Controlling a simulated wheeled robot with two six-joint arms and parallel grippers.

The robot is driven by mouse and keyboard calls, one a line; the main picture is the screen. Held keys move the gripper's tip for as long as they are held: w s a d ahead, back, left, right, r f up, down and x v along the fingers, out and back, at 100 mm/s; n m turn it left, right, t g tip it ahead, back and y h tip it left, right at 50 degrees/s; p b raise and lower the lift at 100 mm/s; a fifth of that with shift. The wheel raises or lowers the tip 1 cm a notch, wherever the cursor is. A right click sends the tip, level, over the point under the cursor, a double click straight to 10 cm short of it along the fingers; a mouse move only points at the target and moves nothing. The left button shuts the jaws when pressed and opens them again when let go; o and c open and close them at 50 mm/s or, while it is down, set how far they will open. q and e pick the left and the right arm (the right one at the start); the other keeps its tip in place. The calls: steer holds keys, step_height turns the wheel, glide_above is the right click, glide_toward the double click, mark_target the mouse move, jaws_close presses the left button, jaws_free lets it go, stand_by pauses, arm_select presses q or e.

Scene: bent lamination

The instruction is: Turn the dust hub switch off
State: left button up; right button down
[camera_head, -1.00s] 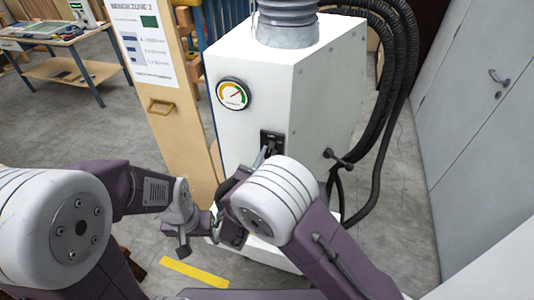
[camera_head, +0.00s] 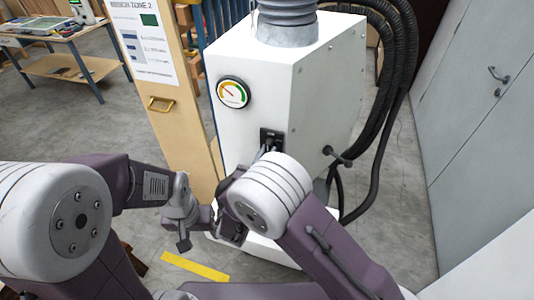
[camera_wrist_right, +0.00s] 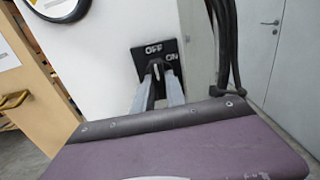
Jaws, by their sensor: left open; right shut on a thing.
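The dust hub (camera_head: 255,105) is a white cabinet with a round gauge (camera_head: 233,93), whose needle points to the upper left. Its black switch plate (camera_head: 271,135) is on the front; in the right wrist view the plate (camera_wrist_right: 141,58) reads OFF at the top and ON at the right. My right gripper (camera_wrist_right: 158,84) is at the plate, its two fingers shut on the dark switch lever (camera_wrist_right: 155,72), which is mostly hidden between them. In the head view my right wrist partly covers it. My left gripper (camera_head: 183,232) is open and empty, low in front of the cabinet.
A wooden board with a sign (camera_head: 140,40) stands left of the hub. Black hoses (camera_head: 398,60) and a side handle (camera_head: 337,157) are on its right. Grey doors (camera_head: 480,100) are at the right. A workbench (camera_head: 50,38) is far left. A yellow floor strip (camera_head: 195,266) lies below.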

steer(key=c, duration=1.4)
jaws_free()
steer(key=shift+o, duration=0.2)
steer(key=b+v, duration=0.2)
steer(key=v, duration=0.7)
steer(key=shift+r, duration=0.1)
